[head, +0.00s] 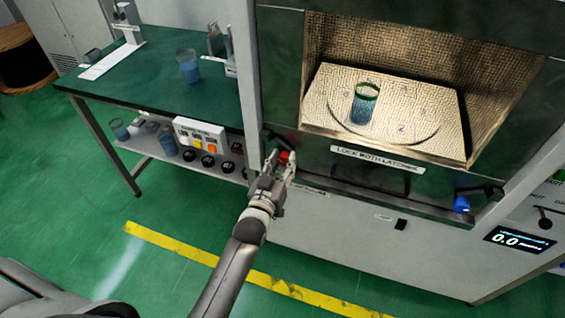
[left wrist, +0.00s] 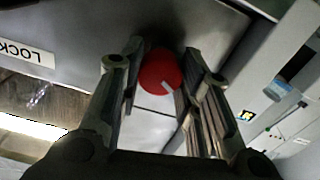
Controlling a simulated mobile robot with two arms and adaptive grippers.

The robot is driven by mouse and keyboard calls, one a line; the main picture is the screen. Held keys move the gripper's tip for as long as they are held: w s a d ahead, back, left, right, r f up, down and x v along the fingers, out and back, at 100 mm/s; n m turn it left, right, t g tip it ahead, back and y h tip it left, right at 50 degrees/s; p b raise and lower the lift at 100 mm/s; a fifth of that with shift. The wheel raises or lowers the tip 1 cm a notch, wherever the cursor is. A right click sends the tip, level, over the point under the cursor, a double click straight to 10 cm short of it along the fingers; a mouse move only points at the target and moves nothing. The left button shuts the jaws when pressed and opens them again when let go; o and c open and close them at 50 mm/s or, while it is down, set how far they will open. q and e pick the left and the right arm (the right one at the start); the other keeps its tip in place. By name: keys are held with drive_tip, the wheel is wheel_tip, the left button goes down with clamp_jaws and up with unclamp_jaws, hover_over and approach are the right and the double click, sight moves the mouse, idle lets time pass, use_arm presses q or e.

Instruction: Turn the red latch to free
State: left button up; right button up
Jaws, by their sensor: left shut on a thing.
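The red latch (head: 284,156) is a small round knob at the left lower corner of the microwave chamber's opening. My left gripper (head: 280,160) is at the latch, its fingers on either side of it. In the left wrist view the red latch (left wrist: 160,72) shows a short white line on its face, slanting toward the lower right. It sits between the two fingers of my left gripper (left wrist: 158,85), which are shut on it. The fingers partly hide the latch's mount. My right gripper is not in view.
A blue latch (head: 461,204) is at the chamber's right lower corner. A label (head: 378,160) reads "LOCK BOTH LATCHES". A beaker (head: 364,103) stands on the numbered plate inside the chamber. A green-topped bench (head: 150,85) stands to the left. A display (head: 519,240) reads 0.0.

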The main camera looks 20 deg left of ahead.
use_arm(q)
drive_tip(key=shift+n, duration=0.3)
drive_tip(key=n+p, duration=0.1)
drive_tip(key=n, duration=0.7)
drive_tip(key=shift+p, duration=0.4)
drive_tip(key=n, duration=0.4)
drive_tip(key=shift+f+n, duration=0.1)
drive_tip(key=shift+n, duration=0.2)
drive_tip(key=n+b, duration=0.1)
drive_tip(key=n, duration=0.3)
drive_tip(key=shift+n, duration=0.3)
drive_tip(key=o, duration=1)
drive_tip(key=shift+o, duration=0.2)
